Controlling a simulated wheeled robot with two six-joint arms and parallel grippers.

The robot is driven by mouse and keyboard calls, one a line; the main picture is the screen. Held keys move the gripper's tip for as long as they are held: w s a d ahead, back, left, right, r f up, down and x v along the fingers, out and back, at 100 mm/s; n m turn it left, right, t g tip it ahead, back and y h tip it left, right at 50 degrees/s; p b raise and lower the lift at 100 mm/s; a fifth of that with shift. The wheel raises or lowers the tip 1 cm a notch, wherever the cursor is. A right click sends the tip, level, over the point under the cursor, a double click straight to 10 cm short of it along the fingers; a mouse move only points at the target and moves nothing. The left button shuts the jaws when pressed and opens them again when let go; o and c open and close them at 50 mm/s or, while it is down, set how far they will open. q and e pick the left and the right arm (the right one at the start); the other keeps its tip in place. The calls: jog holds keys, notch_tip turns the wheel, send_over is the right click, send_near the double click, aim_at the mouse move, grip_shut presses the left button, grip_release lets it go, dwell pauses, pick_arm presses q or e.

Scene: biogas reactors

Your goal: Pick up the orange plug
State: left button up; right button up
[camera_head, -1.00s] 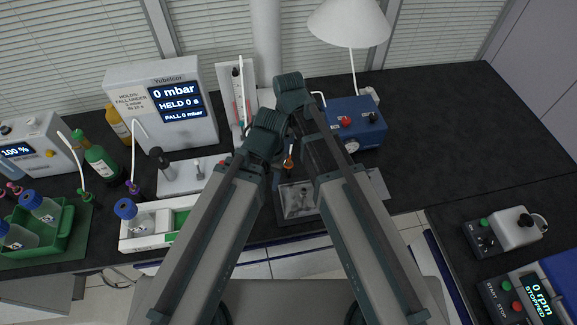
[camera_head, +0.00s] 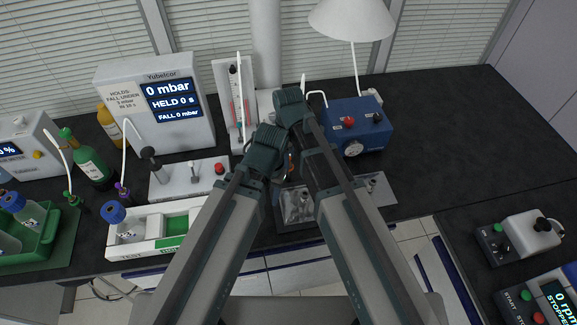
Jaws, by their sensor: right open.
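A small orange piece, likely the orange plug (camera_head: 290,169), shows in the narrow gap between my two arms, just above the metal tray (camera_head: 378,186). My arms hide most of it. My right gripper (camera_head: 293,181) is small and dark in that same gap, open, partly covered by my arm links. I cannot tell whether it touches the orange piece. My left gripper is hidden behind its own arm.
A blue box (camera_head: 372,137) with a gauge stands right of the gap. A flow meter stand (camera_head: 219,88) and a grey valve block (camera_head: 205,183) stand to the left. A white rack (camera_head: 150,252) is nearer. The bench at right (camera_head: 455,125) is clear.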

jog(key=shift+r, duration=0.1)
jog(key=shift+c, duration=0.3)
grip_shut()
pick_arm(q)
jog(key=shift+r, duration=0.15)
